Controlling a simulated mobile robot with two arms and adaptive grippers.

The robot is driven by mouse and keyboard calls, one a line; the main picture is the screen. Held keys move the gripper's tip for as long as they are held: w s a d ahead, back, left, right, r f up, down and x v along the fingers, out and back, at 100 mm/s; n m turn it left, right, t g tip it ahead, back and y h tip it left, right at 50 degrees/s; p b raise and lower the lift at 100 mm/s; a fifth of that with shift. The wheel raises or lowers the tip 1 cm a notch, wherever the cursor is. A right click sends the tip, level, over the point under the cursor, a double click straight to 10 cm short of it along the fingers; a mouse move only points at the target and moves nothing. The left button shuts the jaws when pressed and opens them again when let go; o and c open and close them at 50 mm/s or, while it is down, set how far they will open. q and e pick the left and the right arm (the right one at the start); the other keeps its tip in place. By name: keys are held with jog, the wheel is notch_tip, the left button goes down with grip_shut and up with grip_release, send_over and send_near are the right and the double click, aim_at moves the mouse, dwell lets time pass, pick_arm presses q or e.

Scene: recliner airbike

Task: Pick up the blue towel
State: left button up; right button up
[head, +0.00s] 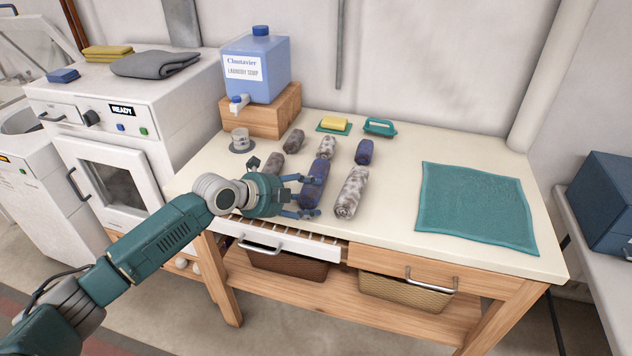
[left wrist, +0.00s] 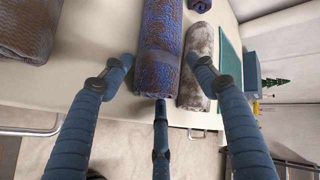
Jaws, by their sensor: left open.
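A rolled blue towel with brownish patches (head: 315,184) lies on the table, partly covered by my left gripper (head: 311,197). In the left wrist view the blue towel (left wrist: 158,48) lies between my two upper fingers, with the third finger near its close end. The left fingers are spread open on either side of the towel; I cannot tell whether any touches it. A second, smaller blue rolled towel (head: 364,152) lies farther back. My right gripper is not in view.
Grey-white rolled towels (head: 351,193) lie close beside, with several other rolls around. A teal mat (head: 477,208) lies flat at right. A soap jug (head: 256,66) stands on a wooden block (head: 262,112) behind. A drawer (head: 292,243) is partly open below the gripper.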

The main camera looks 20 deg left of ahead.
pick_arm(q)
jog(key=c, duration=0.9)
jog(key=shift+o, duration=0.2)
jog(key=shift+r, duration=0.15)
